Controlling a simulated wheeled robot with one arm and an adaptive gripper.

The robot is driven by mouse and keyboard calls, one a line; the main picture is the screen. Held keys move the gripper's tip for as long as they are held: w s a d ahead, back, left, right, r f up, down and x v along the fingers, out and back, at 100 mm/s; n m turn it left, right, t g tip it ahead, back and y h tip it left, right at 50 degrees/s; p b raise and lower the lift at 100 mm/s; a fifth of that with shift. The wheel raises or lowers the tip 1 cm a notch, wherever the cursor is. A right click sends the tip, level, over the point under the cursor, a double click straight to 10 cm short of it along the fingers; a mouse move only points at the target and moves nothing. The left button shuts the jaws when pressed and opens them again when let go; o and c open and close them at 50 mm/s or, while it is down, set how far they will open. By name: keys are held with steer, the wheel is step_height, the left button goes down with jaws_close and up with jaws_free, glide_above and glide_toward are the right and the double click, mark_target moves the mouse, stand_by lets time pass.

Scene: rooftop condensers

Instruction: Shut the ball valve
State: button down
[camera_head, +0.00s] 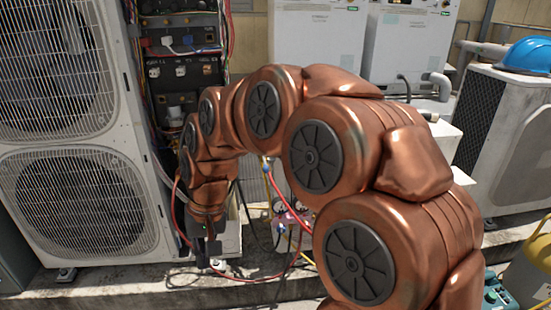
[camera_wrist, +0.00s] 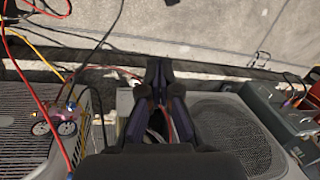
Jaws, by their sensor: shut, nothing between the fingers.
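I cannot make out the ball valve for certain in either view; my arm hides part of the middle of the head view. My gripper (camera_head: 207,258) points down in front of the large condenser's right edge, low over the concrete ledge. In the wrist view my gripper (camera_wrist: 158,66) has its dark fingers together at the tips, with nothing held. Reddish wires or hoses show below the fingers, near the equipment's edge.
A large condenser (camera_head: 75,135) stands at left beside an open panel with wiring (camera_head: 182,75). A gauge set (camera_head: 290,218) with red and yellow hoses hangs near my arm. At right are another condenser (camera_head: 502,130) and a blue helmet (camera_head: 527,54). Bare concrete (camera_wrist: 215,30) lies beyond the fingers.

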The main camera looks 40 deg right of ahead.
steer(key=w+d+r+m+t+p, duration=0.1)
steer(key=w+d+r+m+t, duration=0.15)
steer(key=w+d, duration=0.45)
steer(key=w+d+r+m+t+p, duration=0.1)
steer(key=w+d+r+m, duration=0.25)
steer(key=w+d, duration=0.45)
steer(key=s+d+r+m+t+h+p, duration=0.15)
steer(key=d+m, duration=0.25)
steer(key=d, duration=1)
steer(key=s+d+m+t+h, duration=0.15)
steer(key=d+m, duration=0.25)
steer(key=d, duration=0.9)
steer(key=a+x, duration=0.2)
steer(key=x, duration=1)
steer(key=shift+w+a+f, duration=0.25)
steer(key=shift+a+f, duration=0.05)
steer(key=shift+a, duration=0.1)
